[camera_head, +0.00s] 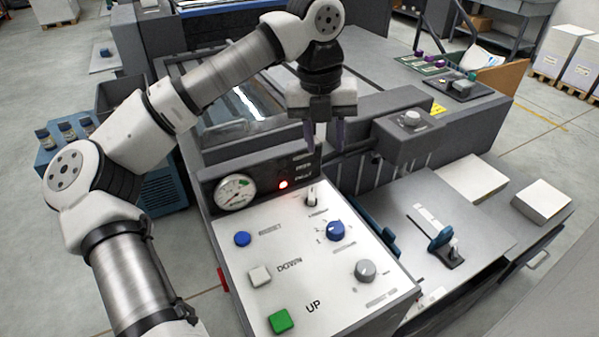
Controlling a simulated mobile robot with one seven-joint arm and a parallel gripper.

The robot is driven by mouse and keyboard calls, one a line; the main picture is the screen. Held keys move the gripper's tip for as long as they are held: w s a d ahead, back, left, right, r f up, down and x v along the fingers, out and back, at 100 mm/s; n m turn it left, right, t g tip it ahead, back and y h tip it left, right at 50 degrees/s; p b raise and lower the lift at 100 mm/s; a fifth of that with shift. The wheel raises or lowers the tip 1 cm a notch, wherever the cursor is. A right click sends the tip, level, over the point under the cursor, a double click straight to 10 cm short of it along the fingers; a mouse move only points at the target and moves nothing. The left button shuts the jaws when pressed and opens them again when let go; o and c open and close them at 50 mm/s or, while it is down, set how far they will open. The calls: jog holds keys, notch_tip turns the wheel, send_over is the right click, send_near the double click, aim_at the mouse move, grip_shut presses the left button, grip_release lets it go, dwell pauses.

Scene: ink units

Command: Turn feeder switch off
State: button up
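A light control panel (293,255) slopes in the lower middle of the view. A small metal toggle switch (312,196) stands near its top edge, just right of a lit red lamp (283,184). The small labels around it are too blurred to read, so I cannot confirm which control is the feeder switch. My gripper (324,138) points down above and behind the toggle, apart from it. Its two dark fingers are spread with nothing visible between them.
A grey box with a knob (411,118) juts out at right.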

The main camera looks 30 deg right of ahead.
aim_at(312, 195)
jog(key=shift+n+t+y, duration=0.3)
jog(key=shift+n+y, duration=0.1)
jog(key=shift+y, duration=0.1)
jog(key=f+p, duration=0.1)
jog(key=f, duration=0.3)
jog(key=w+f+p, duration=0.1)
jog(key=f, duration=0.4)
jog(key=a+f+p, duration=0.1)
jog(key=f, duration=0.4)
jog(key=shift+w+f, duration=0.1)
jog(key=shift+w, duration=0.3)
grip_shut()
